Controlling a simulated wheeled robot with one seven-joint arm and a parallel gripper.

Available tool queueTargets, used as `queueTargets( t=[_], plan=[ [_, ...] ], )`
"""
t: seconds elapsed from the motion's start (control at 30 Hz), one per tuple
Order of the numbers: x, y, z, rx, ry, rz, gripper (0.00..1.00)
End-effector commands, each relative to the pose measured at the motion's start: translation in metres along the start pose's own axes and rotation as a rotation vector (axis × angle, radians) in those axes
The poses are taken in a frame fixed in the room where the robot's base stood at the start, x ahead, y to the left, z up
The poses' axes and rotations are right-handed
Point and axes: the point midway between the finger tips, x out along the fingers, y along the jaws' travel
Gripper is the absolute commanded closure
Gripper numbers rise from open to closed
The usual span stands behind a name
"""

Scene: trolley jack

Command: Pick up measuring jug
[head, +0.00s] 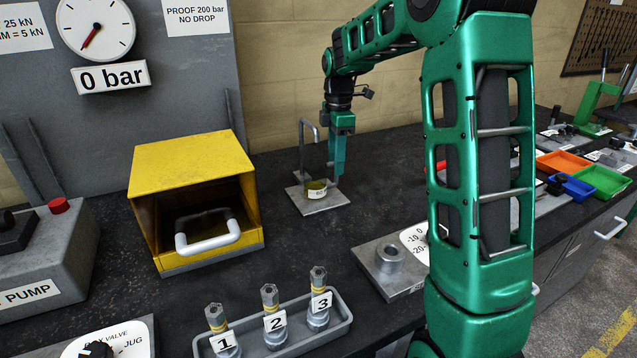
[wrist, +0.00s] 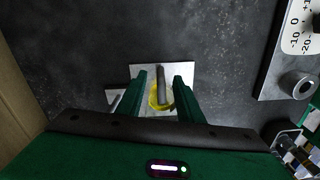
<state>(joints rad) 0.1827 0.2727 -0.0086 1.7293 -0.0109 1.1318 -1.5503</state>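The measuring jug (head: 317,188) appears to be the small yellowish vessel with a white label on a metal plate (head: 327,203), under a bent grey pipe (head: 306,124). In the wrist view the yellow jug (wrist: 153,99) shows between my two fingers, partly covered by a grey bar (wrist: 161,83). My gripper (head: 337,168) points down at the jug's right side in the head view. In the wrist view its green fingers (wrist: 161,77) are apart, one on each side of the jug. I cannot tell whether they touch it.
A yellow open-fronted box (head: 192,165) with a white handle stands left of the plate. A grey tray (head: 340,332) with several numbered fittings is in front. A grey block (head: 385,282) with a round boss lies at the front right. Dark bench surface is clear around the plate.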

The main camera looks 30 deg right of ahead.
Motion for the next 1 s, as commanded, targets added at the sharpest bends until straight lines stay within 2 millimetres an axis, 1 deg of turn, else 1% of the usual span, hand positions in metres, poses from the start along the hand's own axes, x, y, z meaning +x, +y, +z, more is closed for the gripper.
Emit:
queueTargets(
  t=[0.03,0.1,0.2,0.3,0.47,0.5,0.57,0.6,0.63,1.0],
  plan=[
    [0.008,-0.001,0.001,0.001,0.000,-0.002,0.67],
    [0.018,-0.001,0.001,0.001,0.000,-0.003,0.67],
    [0.025,-0.001,0.001,0.001,0.000,-0.001,0.67],
    [0.029,-0.001,0.001,0.001,0.000,0.001,0.67],
    [0.029,0.000,0.001,0.001,0.000,0.001,0.67],
    [0.029,0.000,0.001,0.001,0.000,0.001,0.69],
    [0.029,0.000,0.001,0.001,0.000,0.001,0.83],
    [0.029,0.000,0.001,0.001,0.000,0.001,0.93],
    [0.029,0.000,0.001,0.001,0.000,0.001,1.00],
    [0.028,0.000,0.001,0.001,0.000,0.001,1.00]
  ],
)
